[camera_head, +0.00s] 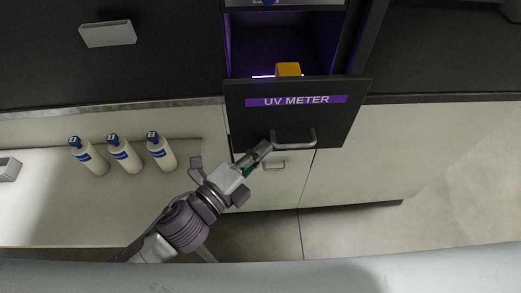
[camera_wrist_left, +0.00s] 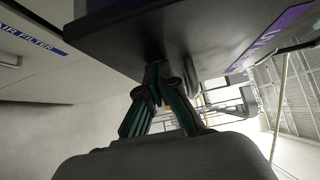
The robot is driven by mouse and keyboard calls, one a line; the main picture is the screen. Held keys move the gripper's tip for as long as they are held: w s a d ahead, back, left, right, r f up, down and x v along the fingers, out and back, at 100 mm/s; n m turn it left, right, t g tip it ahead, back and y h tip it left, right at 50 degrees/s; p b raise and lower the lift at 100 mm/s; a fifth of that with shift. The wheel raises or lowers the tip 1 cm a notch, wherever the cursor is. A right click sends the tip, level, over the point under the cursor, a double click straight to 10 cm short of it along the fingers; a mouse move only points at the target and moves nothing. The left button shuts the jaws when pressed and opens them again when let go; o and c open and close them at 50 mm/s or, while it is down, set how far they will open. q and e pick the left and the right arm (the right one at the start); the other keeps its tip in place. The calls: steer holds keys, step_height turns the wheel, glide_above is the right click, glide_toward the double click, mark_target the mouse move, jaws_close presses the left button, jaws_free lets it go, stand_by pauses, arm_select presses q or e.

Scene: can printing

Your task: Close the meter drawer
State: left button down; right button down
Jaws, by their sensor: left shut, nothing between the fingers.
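The meter drawer (camera_head: 240,115) is pulled open, its dark front labelled "UV METER" on a purple strip. An orange block (camera_head: 288,69) lies inside it, near the front. The drawer handle (camera_head: 294,140) is a grey bar low on the front. My left gripper (camera_head: 266,146) is shut and empty at the left end of this handle; whether it touches the handle or the front is unclear. In the left wrist view its closed fingers (camera_wrist_left: 157,78) point up at the dark drawer front (camera_wrist_left: 150,35). My right gripper is not in view.
Several white bottles (camera_head: 125,154) with blue labels stand on a pale surface to the left. A pale cabinet (camera_head: 340,180) with a small handle is below the drawer. Open floor (camera_head: 440,205) lies to the right.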

arm_select(q)
steer(key=w, duration=0.4)
steer(key=w+p, duration=0.1)
steer(key=w, duration=0.3)
steer(key=shift+w+a+r, duration=0.15)
steer(key=shift+r, duration=0.05)
steer(key=w, duration=1)
steer(key=shift+a+f, duration=0.15)
steer(key=shift+f, duration=0.05)
steer(key=shift+w+a, duration=0.1)
steer(key=shift+r, duration=0.2)
steer(key=shift+w+r, duration=0.1)
